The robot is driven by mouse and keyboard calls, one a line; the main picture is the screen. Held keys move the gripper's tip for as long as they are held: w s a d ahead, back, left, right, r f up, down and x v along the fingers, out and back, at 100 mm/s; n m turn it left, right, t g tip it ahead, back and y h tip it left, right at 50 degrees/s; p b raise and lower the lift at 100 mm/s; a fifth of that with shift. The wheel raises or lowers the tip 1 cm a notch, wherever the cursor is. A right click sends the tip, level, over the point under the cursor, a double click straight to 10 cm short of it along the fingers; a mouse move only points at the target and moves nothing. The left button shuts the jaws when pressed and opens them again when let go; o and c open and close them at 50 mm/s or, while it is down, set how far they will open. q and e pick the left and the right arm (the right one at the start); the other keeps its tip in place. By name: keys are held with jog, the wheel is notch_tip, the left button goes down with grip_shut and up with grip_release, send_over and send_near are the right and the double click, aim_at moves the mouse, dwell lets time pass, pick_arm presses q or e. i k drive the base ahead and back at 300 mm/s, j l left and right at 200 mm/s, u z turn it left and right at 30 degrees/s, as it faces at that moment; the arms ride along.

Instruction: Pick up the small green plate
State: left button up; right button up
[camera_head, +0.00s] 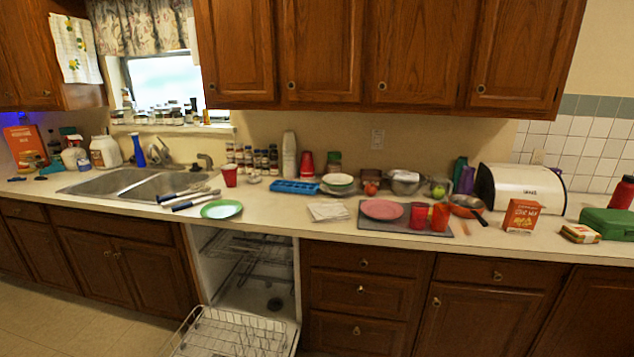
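A small green plate (221,209) lies flat on the counter, right of the sink and near the front edge, above the open dishwasher. Its middle looks paler than its rim. Its top is clear and nothing covers it. Another plate or bowl with a green edge (337,182) stands in a stack farther back, right of the blue tray. Neither of my grippers shows in the head view.
A red cup (230,176) stands behind the plate, and long-handled utensils (190,198) lie left of it. A folded cloth (328,211) and a pink plate (382,209) are to the right. The dishwasher (250,265) is open below, its rack (228,335) pulled out.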

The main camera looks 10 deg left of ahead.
aim_at(223, 209)
jog(key=u, duration=1.25)
